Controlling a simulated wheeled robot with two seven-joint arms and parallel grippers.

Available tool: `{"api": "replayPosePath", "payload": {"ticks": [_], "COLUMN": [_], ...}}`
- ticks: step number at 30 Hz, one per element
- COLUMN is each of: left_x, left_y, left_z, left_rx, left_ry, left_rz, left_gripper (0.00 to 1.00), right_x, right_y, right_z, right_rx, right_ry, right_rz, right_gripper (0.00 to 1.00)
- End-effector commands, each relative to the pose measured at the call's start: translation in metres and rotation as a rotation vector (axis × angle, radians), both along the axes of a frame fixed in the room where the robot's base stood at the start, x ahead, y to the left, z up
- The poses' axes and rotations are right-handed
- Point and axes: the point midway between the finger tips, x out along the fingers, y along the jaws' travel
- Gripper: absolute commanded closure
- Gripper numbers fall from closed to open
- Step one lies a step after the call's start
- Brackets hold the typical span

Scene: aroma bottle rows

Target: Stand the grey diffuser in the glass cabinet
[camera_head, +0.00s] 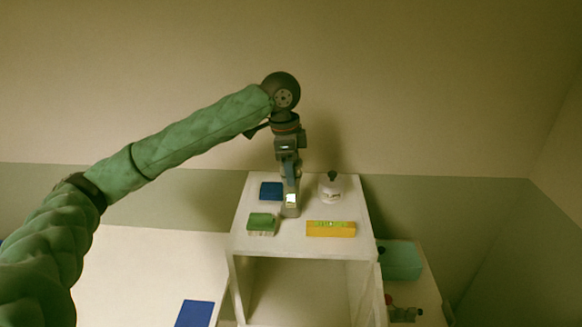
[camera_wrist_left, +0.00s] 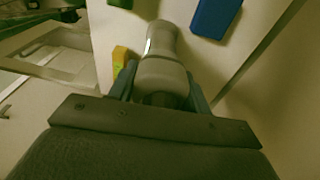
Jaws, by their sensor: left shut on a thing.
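My left gripper (camera_head: 289,182) is over the top of the white cabinet, pointing down, and is shut on the grey diffuser (camera_head: 290,209). The diffuser has a bright white patch on its side and is upright at the cabinet top; I cannot tell whether its base touches. In the left wrist view the grey diffuser (camera_wrist_left: 165,72) sits between the fingers of the left gripper (camera_wrist_left: 163,92). The white cabinet (camera_head: 300,247) has an open front below its top; I cannot tell if it has glass. My right gripper is not in view.
On the cabinet top are a blue block (camera_head: 271,191), a green-topped block (camera_head: 262,222), a yellow box (camera_head: 331,229) and a white bottle with dark stopper (camera_head: 331,190). A lower shelf at right holds a teal box (camera_head: 402,262). A blue item (camera_head: 195,314) lies on the left table.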

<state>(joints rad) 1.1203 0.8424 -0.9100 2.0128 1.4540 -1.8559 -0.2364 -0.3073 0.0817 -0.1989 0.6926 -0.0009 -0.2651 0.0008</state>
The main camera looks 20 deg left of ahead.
Motion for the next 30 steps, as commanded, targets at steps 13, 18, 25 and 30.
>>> {"api": "replayPosePath", "payload": {"ticks": [13, 18, 25, 30], "left_x": [0.0, 0.0, 0.0, -0.001], "left_y": [0.0, 0.0, 0.002, 0.007], "left_z": [-0.002, 0.0, 0.025, 0.059], "left_rx": [0.0, 0.0, -0.002, -0.001], "left_ry": [0.0, 0.0, -0.004, -0.004], "left_rz": [0.0, 0.0, -0.002, 0.001], "left_gripper": [0.3, 0.3, 0.3, 0.3], "right_x": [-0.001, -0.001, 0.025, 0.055], "right_y": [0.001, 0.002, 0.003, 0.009], "right_z": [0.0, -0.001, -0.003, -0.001], "right_rx": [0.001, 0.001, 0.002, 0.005], "right_ry": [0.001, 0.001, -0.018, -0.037], "right_rz": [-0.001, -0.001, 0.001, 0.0], "right_gripper": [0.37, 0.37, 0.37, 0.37]}}
